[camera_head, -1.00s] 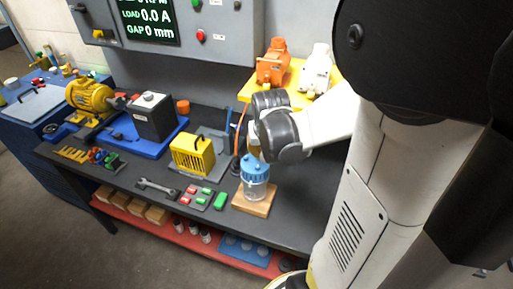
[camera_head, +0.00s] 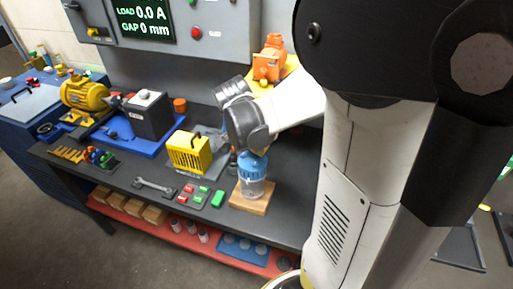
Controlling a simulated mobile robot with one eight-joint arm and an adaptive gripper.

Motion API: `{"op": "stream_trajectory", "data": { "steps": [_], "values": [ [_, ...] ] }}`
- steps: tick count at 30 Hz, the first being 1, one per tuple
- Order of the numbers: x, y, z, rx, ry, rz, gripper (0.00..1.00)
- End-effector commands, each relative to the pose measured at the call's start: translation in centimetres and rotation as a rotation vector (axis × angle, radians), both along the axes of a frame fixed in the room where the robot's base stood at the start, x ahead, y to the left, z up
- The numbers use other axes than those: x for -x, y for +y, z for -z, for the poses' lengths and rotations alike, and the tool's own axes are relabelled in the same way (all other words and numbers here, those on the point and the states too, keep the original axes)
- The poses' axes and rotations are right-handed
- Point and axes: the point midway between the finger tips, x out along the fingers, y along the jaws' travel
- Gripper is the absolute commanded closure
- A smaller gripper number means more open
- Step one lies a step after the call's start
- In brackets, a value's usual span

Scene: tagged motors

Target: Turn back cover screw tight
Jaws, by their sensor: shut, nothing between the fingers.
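No back cover screw can be made out. A yellow motor (camera_head: 85,92) stands at the left, coupled toward a black box (camera_head: 150,117) on a blue base. No tag on either motor is readable. My arm reaches in from the right, its grey wrist joints in front of the back of the bench, above and behind a blue-capped clear jar (camera_head: 252,180). My gripper's fingers do not show; the arm hides that spot.
The jar stands on a wooden board (camera_head: 251,203). A yellow slatted unit (camera_head: 188,153), a wrench (camera_head: 154,186) and red and green blocks lie on the dark bench (camera_head: 130,178). A grey control panel (camera_head: 225,30) reads 0.0 A and 0 mm.

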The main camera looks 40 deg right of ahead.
Motion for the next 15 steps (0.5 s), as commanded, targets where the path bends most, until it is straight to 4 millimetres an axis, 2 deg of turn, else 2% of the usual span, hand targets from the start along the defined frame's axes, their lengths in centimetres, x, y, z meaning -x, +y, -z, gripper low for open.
{"op": "stream_trajectory", "data": {
  "steps": [15],
  "values": [
    [0.01, -0.02, -0.01, 0.000, 0.001, 0.048, 1.00]
  ]
}}
